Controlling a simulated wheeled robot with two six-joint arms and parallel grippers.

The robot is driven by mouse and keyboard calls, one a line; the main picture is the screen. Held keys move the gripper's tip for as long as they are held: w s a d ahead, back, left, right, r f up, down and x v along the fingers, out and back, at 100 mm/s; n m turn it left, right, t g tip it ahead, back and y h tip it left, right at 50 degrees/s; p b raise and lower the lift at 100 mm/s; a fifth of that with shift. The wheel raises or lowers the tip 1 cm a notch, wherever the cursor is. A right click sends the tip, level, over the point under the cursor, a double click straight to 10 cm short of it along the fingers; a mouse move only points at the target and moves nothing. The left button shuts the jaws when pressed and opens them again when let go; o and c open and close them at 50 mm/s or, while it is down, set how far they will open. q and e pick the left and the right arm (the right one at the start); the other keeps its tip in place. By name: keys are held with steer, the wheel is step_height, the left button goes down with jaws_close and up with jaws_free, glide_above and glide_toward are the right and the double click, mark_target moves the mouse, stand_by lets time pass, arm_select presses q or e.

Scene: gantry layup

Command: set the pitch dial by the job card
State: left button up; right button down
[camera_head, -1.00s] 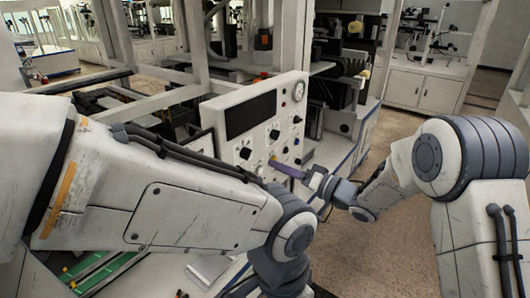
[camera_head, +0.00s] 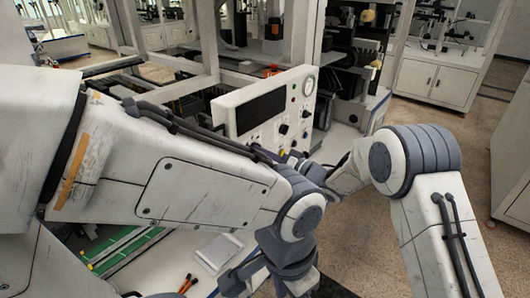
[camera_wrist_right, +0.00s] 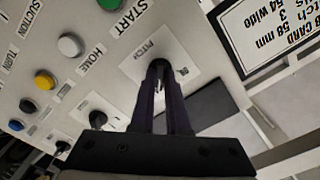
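The white control panel (camera_head: 228,118) stands past my left arm in the head view, with a dark screen, a gauge and several knobs. In the right wrist view, the pitch dial, marked PITCH, is a dark knob (camera_wrist_right: 160,66) on a white label plate. My right gripper (camera_wrist_right: 160,72) has its two dark fingers close together at this dial, one on each side. The fingers cover much of the dial, so its pointer and firm contact cannot be told. The job card (camera_wrist_right: 280,35) shows partly at the upper right, rotated, with "56 mm" readable. My left gripper's fingers do not show.
A green START button (camera_wrist_right: 108,4), a white HOME button (camera_wrist_right: 70,45) and a yellow button (camera_wrist_right: 44,80) are left of the dial. Another dark knob (camera_wrist_right: 98,119) is close by. A white pad (camera_head: 220,250) lies on the table below my left arm.

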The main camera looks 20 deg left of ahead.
steer(key=shift+s+a+r+n+b, duration=0.1)
steer(key=shift+s+r+n+b, duration=0.05)
steer(key=shift+n+b, duration=4.7)
steer(key=shift+s+r+n+b, duration=0.1)
steer(key=shift+n+b, duration=4.15)
steer(key=shift+b, duration=1.1)
